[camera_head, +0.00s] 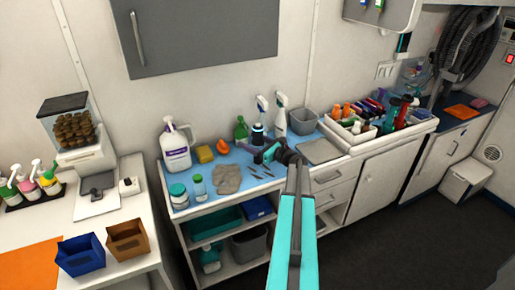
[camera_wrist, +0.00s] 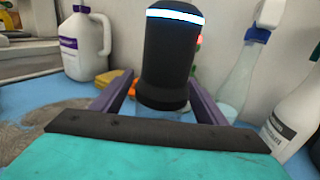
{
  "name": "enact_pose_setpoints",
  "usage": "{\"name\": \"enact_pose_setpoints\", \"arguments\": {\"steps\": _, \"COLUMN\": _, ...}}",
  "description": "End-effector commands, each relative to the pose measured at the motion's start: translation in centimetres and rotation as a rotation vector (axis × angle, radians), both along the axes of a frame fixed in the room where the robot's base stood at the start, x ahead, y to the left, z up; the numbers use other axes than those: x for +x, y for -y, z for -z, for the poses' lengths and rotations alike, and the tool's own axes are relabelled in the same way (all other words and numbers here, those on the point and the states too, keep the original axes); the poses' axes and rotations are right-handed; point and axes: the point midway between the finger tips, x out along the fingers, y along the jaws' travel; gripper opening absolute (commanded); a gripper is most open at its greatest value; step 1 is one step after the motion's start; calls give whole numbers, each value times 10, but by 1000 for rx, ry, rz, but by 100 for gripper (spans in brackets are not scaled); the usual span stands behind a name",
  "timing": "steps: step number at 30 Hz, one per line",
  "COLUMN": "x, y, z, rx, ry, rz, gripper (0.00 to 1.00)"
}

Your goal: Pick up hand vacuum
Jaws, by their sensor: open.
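The hand vacuum (camera_wrist: 172,55) is a black upright cylinder with a glowing pale blue ring near its top. In the head view it is a small dark shape (camera_head: 258,134) on the blue counter mat, in front of the spray bottles. My gripper (camera_wrist: 161,78) is open, with one dark finger on each side of the vacuum's lower part. I cannot tell whether either finger touches it. In the head view my gripper (camera_head: 262,148) is low over the mat, close to the vacuum, and partly hides the area around it.
A white jug (camera_head: 176,144), yellow sponge (camera_head: 205,154) and green bottle (camera_head: 241,129) stand nearby. White spray bottles (camera_head: 281,115) and a grey bin (camera_head: 303,121) are behind to the right. A grey cloth (camera_head: 228,179) lies in front. A full tray (camera_head: 352,134) is further right.

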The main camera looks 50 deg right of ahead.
Motion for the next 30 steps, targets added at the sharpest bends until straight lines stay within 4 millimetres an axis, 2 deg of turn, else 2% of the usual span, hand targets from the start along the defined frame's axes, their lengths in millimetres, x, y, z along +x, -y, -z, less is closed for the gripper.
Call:
{"name": "enact_pose_setpoints", "arguments": {"steps": 8, "x": -1, "y": 1, "z": 0, "rx": 0, "ry": 0, "rz": 1, "gripper": 67}}
{"name": "enact_pose_setpoints", "arguments": {"steps": 11, "x": -1, "y": 1, "z": 0, "rx": 0, "ry": 0, "rz": 1, "gripper": 53}}
{"name": "enact_pose_setpoints", "arguments": {"steps": 20, "x": -1, "y": 1, "z": -1, "rx": 0, "ry": 2, "rz": 1, "gripper": 2}}
{"name": "enact_pose_setpoints", "arguments": {"steps": 30, "x": -1, "y": 1, "z": -3, "rx": -1, "ry": 2, "rz": 2, "gripper": 2}}
